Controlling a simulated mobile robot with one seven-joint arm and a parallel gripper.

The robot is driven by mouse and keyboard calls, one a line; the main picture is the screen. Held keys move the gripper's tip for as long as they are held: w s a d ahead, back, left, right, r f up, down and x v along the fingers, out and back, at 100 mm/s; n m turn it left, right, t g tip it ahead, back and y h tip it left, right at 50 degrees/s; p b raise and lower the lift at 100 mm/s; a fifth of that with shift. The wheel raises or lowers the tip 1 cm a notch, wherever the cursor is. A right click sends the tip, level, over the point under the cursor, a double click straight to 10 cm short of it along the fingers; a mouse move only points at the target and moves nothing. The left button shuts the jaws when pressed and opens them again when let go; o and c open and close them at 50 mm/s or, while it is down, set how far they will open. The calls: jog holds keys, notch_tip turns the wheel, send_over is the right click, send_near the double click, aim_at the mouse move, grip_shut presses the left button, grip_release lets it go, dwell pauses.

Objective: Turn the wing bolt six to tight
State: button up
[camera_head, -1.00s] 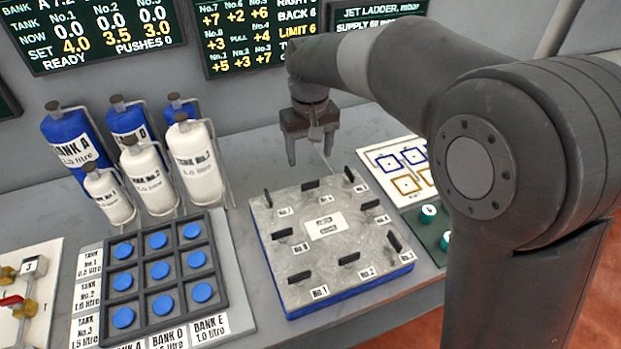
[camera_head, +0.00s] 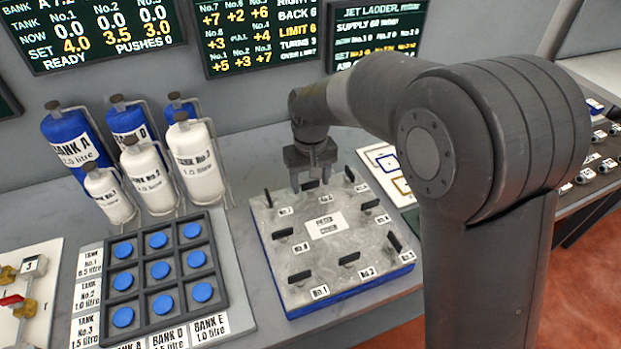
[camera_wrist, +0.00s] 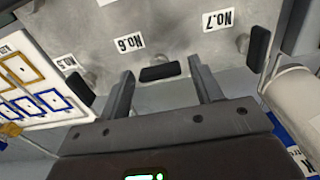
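The wing bolt six (camera_wrist: 160,72) is a black wing on the grey lid, beside its No.6 label (camera_wrist: 129,43) in the wrist view. My gripper (camera_wrist: 161,66) is open, with one finger on each side of this wing and visible gaps between. In the head view my gripper (camera_head: 310,184) points down at the back edge of the lid (camera_head: 345,236), and its fingers largely hide bolt six. Whether the fingertips reach the lid's surface cannot be told.
Other black wings stand around the lid, including No.7 (camera_wrist: 259,49) and No.5 (camera_wrist: 79,88). White tanks (camera_head: 197,162) stand to the left, beside a grid of blue buttons (camera_head: 158,270). Wall screens (camera_head: 262,38) hang behind.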

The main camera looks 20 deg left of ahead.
jog(key=c, duration=0.8)
jog(key=shift+m, duration=0.4)
jog(key=m, duration=0.7)
jog(key=shift+m, duration=0.3)
jog(key=m, duration=0.4)
jog(key=shift+m, duration=2.1)
